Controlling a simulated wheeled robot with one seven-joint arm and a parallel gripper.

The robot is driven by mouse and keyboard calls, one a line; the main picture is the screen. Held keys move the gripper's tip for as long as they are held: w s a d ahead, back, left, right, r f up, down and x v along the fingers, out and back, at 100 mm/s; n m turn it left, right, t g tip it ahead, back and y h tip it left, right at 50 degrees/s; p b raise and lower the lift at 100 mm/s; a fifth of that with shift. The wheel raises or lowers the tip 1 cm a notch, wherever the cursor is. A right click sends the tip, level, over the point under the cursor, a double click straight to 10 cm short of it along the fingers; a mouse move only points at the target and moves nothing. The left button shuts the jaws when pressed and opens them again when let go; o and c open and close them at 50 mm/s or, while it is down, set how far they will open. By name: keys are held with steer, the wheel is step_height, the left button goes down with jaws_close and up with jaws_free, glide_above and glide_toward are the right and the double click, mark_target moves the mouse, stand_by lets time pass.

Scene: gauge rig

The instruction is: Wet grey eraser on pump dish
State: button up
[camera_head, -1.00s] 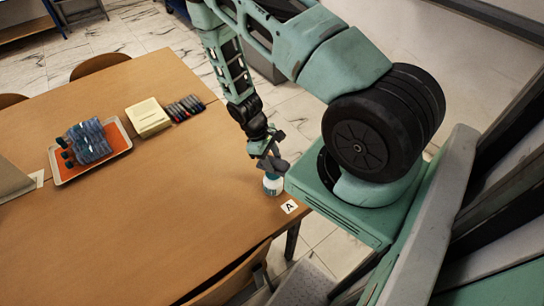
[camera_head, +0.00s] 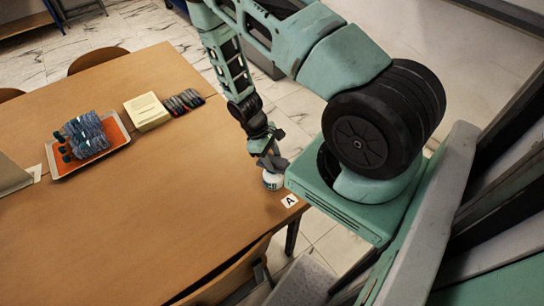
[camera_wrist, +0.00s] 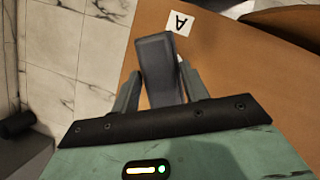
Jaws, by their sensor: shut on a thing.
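My gripper (camera_head: 270,158) is at the table's right corner in the head view, low over the pump dish (camera_head: 272,181), a small white and teal round container. In the wrist view my gripper (camera_wrist: 158,95) is shut on the grey eraser (camera_wrist: 157,62), a dark grey block standing out between the fingers. The eraser (camera_head: 276,164) shows in the head view right above the dish's top. I cannot tell for sure whether it touches the dish. In the wrist view the dish is hidden behind the eraser and fingers.
A white card marked A (camera_head: 290,201) lies at the corner of the brown table (camera_head: 170,215). An orange-lined tray (camera_head: 118,136) with a blue bundle, a cream block (camera_head: 147,111) and several markers (camera_head: 184,102) are farther left. The table's middle is clear.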

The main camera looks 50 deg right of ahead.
mark_target(272, 158)
steer(key=shift+f+b, duration=0.7)
steer(key=shift+f, duration=0.25)
stand_by(0.7)
steer(key=shift+r, duration=0.1)
stand_by(0.4)
steer(key=shift+r+p, duration=2.5)
steer(key=shift+r, duration=1)
steer(key=shift+f, duration=0.15)
